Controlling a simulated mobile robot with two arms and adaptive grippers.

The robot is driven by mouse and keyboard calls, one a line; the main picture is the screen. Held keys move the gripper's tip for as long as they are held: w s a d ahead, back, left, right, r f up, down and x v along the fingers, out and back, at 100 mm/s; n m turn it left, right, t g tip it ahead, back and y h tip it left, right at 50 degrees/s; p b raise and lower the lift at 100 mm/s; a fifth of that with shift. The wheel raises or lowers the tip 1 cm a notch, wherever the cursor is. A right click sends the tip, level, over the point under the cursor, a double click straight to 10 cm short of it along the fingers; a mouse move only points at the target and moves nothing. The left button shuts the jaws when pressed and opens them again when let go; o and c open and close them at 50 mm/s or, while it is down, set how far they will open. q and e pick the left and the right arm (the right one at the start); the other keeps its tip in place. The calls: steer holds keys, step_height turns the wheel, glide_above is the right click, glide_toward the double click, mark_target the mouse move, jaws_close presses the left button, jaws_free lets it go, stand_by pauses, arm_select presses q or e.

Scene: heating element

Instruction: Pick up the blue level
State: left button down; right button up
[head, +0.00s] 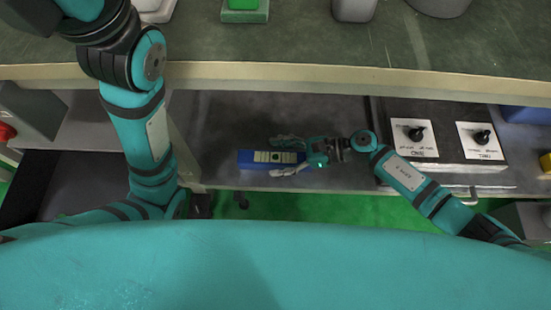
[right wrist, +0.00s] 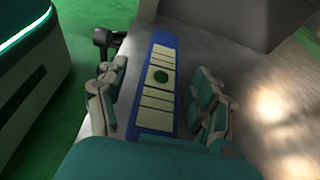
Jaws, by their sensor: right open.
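The blue level (head: 246,158) lies on a grey shelf below the worktop, in the middle of the head view. It is a blue bar with a pale panel and a green round spot. My right gripper (head: 287,157) is open, its fingers on either side of the level. In the right wrist view the level (right wrist: 159,88) runs between the open fingers of the gripper (right wrist: 160,105), with visible gaps on both sides. My left gripper is out of the head view; only the left arm shows.
A worktop edge (head: 300,75) runs above the shelf (head: 235,112). To the right stands a panel with two black knobs on white plates (head: 413,137). A green-topped item (head: 244,8) stands on the worktop. The shelf behind the level is clear.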

jaws_close()
stand_by(0.5)
steer(key=shift+r, duration=0.1)
